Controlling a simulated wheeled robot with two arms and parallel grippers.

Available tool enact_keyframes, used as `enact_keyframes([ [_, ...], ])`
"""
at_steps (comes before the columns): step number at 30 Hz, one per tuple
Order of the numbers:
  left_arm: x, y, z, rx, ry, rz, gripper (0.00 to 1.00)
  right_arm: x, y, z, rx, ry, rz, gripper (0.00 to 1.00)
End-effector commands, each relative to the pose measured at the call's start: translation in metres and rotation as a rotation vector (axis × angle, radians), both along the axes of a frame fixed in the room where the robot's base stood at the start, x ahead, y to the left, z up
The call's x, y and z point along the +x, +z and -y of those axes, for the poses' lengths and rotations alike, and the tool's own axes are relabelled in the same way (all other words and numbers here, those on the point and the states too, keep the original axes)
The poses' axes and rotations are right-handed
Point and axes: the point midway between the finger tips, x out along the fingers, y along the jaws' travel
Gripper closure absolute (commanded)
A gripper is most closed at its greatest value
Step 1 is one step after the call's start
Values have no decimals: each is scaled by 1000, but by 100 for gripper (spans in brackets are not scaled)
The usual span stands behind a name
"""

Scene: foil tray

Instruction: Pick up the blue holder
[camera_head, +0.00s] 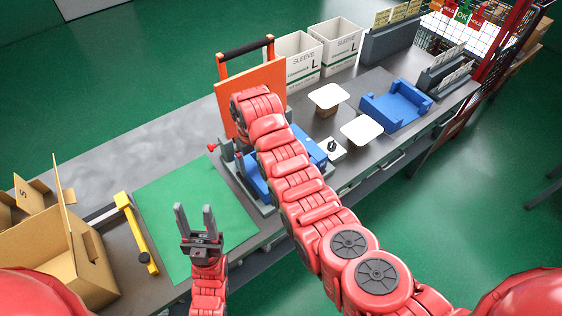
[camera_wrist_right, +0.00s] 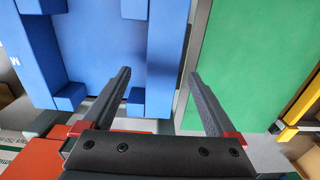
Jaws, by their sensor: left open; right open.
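One blue holder (camera_head: 396,105) with raised sides stands at the right of the bench in the head view. Another blue holder (camera_head: 312,147) is partly hidden behind my right arm, in a grey fixture. A blue piece with corner blocks (camera_wrist_right: 100,45) fills the left of the right wrist view and looks like this one. My right gripper (camera_wrist_right: 160,78) is open and empty, its left finger overlapping the blue piece's right edge in view; I cannot tell whether they touch. My right gripper is hidden in the head view. My left gripper (camera_head: 195,220) is open and empty over the green mat.
The green mat (camera_head: 170,190) lies left of the fixture. An orange panel (camera_head: 225,95) with a black handle stands behind the fixture. Two white-topped stands (camera_head: 328,96) (camera_head: 362,130), white sleeve boxes (camera_head: 335,42), a yellow bar (camera_head: 137,232) and a cardboard box (camera_head: 60,255) surround the workspace.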

Motion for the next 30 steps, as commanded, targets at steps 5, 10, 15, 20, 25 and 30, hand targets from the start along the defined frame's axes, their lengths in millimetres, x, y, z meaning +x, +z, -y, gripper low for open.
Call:
enact_keyframes([
  [5,0,20,0,0,0,1,50,-2,-13,-3,-2,1,-4,7],
  [10,0,24,0,0,0,0,50,-1,-31,-4,0,0,-2,7],
  [15,0,25,0,0,0,0,50,-2,-44,-4,-1,0,-3,7],
  [20,0,25,0,0,0,0,50,-1,-48,-4,2,0,2,7],
  [25,0,25,0,0,0,0,50,-1,-49,-4,2,0,2,7],
  [30,0,25,0,0,0,0,50,-1,-48,-4,1,0,2,26],
])
